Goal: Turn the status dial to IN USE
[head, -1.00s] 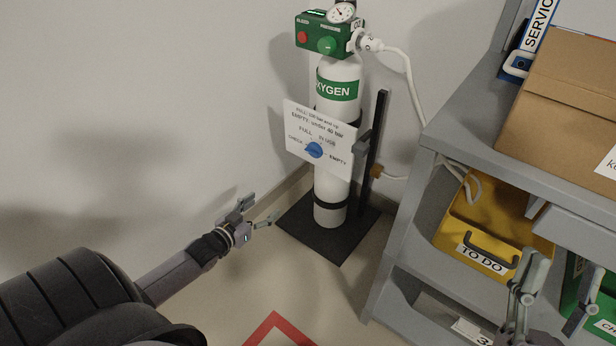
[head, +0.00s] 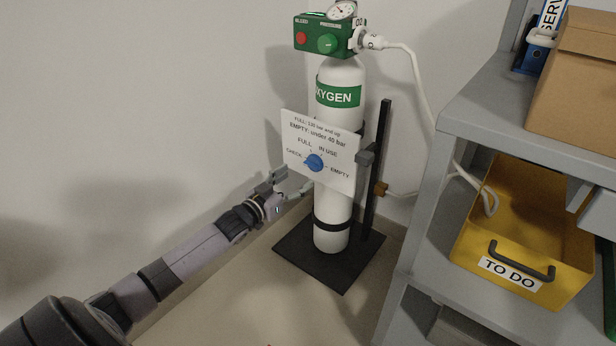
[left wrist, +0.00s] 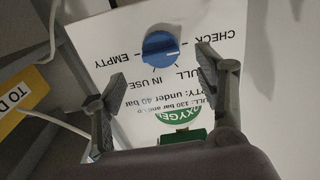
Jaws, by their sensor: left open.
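The blue status dial (head: 314,162) sits on a white card on the oxygen cylinder (head: 330,215). The card (head: 345,177) reads CHECK, FULL, IN USE and EMPTY around the dial. In the left wrist view the card appears upside down, and the dial (left wrist: 160,46) has a pale mark on the side toward CHECK; its exact setting is hard to tell. My left gripper (head: 293,182) is open, just left of and below the dial in the head view. In the left wrist view its spread fingers (left wrist: 161,62) stand on either side of the dial, apart from it. My right gripper is out of view.
The cylinder stands on a black base (head: 330,265) with a black post beside it. A green regulator box (head: 325,38) with a gauge is on top, with a white hose. A grey shelf (head: 480,105) with a yellow TO DO bin (head: 475,235) and cardboard box (head: 575,85) stands right.

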